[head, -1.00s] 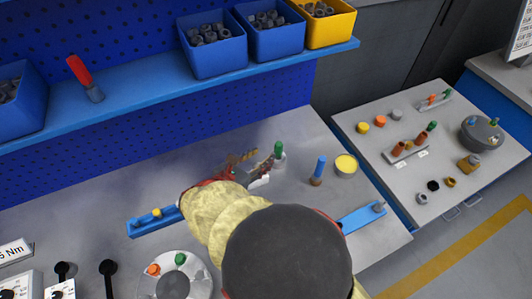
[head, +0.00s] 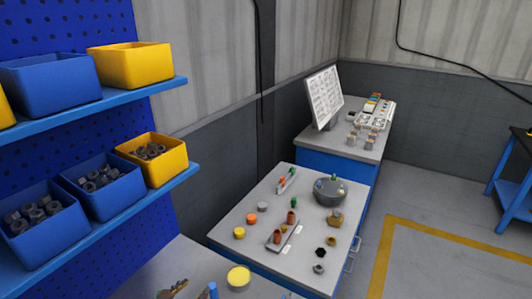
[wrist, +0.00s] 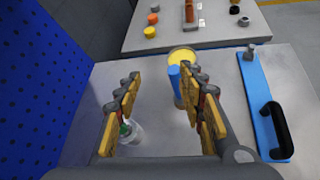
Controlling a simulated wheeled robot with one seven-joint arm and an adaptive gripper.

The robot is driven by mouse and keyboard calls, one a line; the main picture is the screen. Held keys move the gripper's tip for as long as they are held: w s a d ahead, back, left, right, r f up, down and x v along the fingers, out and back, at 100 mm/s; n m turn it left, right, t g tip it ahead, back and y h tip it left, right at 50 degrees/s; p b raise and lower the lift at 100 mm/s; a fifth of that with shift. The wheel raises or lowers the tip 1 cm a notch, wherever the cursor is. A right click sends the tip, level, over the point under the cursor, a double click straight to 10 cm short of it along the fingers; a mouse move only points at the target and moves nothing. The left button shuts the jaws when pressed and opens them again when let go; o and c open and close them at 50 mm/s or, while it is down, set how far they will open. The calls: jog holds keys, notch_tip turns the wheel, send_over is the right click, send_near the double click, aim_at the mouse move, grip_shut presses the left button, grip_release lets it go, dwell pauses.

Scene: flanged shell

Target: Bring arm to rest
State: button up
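My gripper (wrist: 162,105) is open in the wrist view, its two jagged yellow-and-grey fingers wide apart with bare grey bench between them. In the head view only a bit of a finger (head: 173,289) shows at the bottom edge; the rest of my arm is out of that picture. A blue upright peg (wrist: 175,85) stands just beyond the right finger, in front of a yellow-topped round tin (wrist: 182,54). A green-topped grey part (wrist: 129,130) is partly hidden behind the left finger. The tin (head: 238,278) and the peg's top (head: 212,291) also show in the head view.
The blue pegboard (wrist: 42,90) rises close on the left. A blue bar with a black handle (wrist: 262,110) lies at right. A side table (head: 252,213) holds several small parts and a round grey pot (head: 330,190). Shelf bins (head: 38,222) hang above the bench.

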jog(key=d+r+m+g+h, duration=0.1)
jog(key=d+r+m+g, duration=0.2)
jog(key=d, duration=0.6)
jog(key=w+d+r+m+g, duration=0.1)
jog(key=d+r+m, duration=0.1)
jog(key=d+m, duration=0.45)
jog(key=d+r+m+g+h, duration=0.1)
jog(key=d+r+m+g, duration=0.15)
jog(key=d, duration=0.75)
jog(key=s+d+r+m+y, duration=0.2)
jog(key=s+d+r+m, duration=0.1)
jog(key=s+d+m, duration=0.4)
jog(key=s+d+r+m+y, duration=0.2)
jog(key=s+d+m, duration=0.5)
jog(key=m, duration=0.4)
jog(key=shift+s+d+r+y, duration=0.4)
jog(key=shift+d+y, duration=0.1)
jog(key=shift+d, duration=0.15)
